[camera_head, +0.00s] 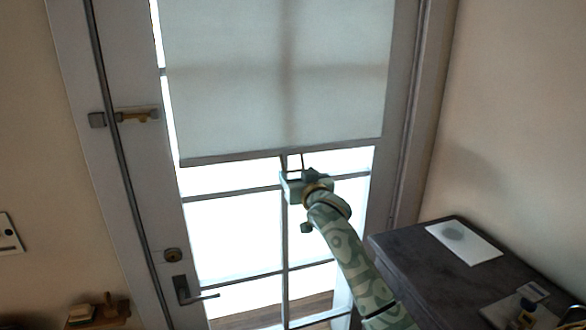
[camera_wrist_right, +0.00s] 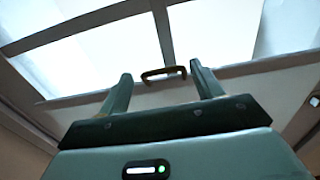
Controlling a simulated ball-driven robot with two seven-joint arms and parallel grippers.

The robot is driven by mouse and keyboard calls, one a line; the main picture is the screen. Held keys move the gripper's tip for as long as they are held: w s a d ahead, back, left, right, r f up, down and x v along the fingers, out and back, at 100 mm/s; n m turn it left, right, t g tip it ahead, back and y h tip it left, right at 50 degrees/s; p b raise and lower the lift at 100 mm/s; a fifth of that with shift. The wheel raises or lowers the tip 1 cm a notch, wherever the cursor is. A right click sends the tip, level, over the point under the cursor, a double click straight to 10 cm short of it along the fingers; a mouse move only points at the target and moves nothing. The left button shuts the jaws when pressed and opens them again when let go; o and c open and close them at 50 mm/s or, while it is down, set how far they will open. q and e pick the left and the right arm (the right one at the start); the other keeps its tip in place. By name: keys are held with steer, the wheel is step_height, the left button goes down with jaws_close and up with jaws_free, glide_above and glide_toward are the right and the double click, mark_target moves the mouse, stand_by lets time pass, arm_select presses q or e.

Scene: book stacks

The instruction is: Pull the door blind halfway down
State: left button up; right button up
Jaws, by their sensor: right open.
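The pale door blind (camera_head: 280,75) hangs over the upper part of the glazed door (camera_head: 402,110) in the head view, its dark bottom edge above the lower panes. My right gripper (camera_head: 293,162) is at the middle of that bottom edge, fingers pointing up. In the right wrist view the gripper (camera_wrist_right: 162,82) is open, with a finger on each side of a small brown pull handle (camera_wrist_right: 163,73). The handle lies between or just beyond the fingertips; I cannot tell whether they touch it. My left gripper is not in view.
A dark cabinet (camera_head: 405,245) with a white sheet (camera_head: 464,242) on it stands at the right, close to my right arm. The door lever (camera_head: 200,295) is at lower left, and a brass latch (camera_head: 137,116) is higher on the left frame. A small wooden shelf (camera_head: 100,318) is at bottom left.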

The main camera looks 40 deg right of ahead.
mark_target(295, 171)
steer(key=x, duration=0.4)
steer(key=shift+w+d, duration=0.1)
steer(key=shift+w, duration=0.3)
steer(key=shift+c, duration=0.4)
steer(key=c, duration=1)
step_height(295, 171, down, 10)
steer(key=b, duration=0.4)
steer(key=shift+r, duration=0.2)
steer(key=o, duration=1.1)
steer(key=shift+s+d, duration=0.1)
